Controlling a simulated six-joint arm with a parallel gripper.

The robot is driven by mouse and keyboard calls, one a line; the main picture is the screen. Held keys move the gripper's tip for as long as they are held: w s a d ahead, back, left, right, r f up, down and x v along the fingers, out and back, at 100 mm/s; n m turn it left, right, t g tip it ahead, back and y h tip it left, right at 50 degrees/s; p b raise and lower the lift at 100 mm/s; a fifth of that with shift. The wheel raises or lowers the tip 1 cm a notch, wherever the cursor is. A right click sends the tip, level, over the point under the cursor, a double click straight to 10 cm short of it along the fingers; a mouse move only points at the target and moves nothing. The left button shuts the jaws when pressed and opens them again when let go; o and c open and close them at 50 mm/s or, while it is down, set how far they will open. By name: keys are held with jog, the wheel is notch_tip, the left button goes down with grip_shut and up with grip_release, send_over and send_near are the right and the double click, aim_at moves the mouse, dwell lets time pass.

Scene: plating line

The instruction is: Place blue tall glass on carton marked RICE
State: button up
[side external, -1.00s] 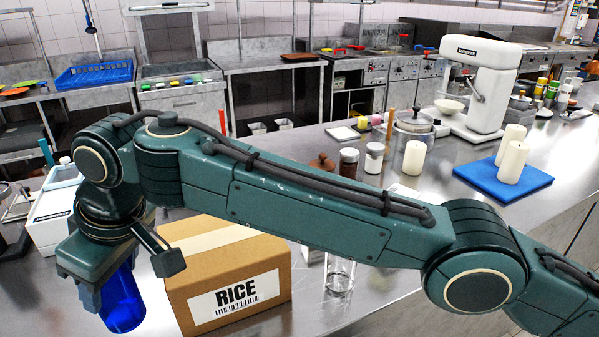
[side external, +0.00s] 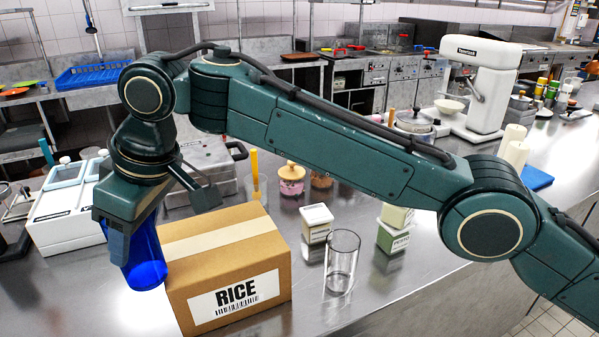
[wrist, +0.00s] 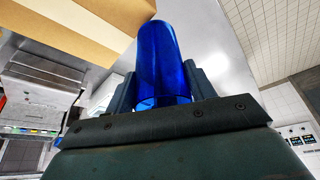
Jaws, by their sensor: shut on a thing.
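The blue tall glass (side external: 146,256) hangs below my gripper (side external: 128,232) in the side external view, near the left side of the carton. My gripper is shut on the glass; the wrist view shows the blue glass (wrist: 161,60) between the two fingers. The carton marked RICE (side external: 224,260) stands on the steel counter, its label facing the camera and tape across its top. The glass overlaps the carton's left edge in the side view; I cannot tell whether they touch. The carton (wrist: 95,22) also shows at the upper left of the wrist view.
A clear glass (side external: 342,262) stands right of the carton. Small canisters (side external: 317,224) and a pink jar (side external: 291,180) stand behind it. A white appliance (side external: 66,208) is at the left, and a blue board (side external: 537,178) lies at the far right.

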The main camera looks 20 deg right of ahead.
jog(key=shift+w+d+r, duration=0.4)
jog(key=shift+d+r, duration=0.1)
jog(key=shift+d, duration=0.3)
jog(key=w+d+r+n, duration=0.1)
jog(key=d+r, duration=0.2)
jog(key=d, duration=0.5)
jog(key=w+d+r+n, duration=0.1)
jog(key=d+r, duration=0.2)
jog(key=d, duration=0.5)
jog(key=shift+g+y, duration=0.3)
jog(key=shift+f, duration=0.2)
jog(key=shift+f, duration=2.1)
jog(key=shift+f, duration=0.1)
jog(key=shift+w+f, duration=0.1)
jog(key=shift+f, duration=1.6)
jog(key=shift+f, duration=0.1)
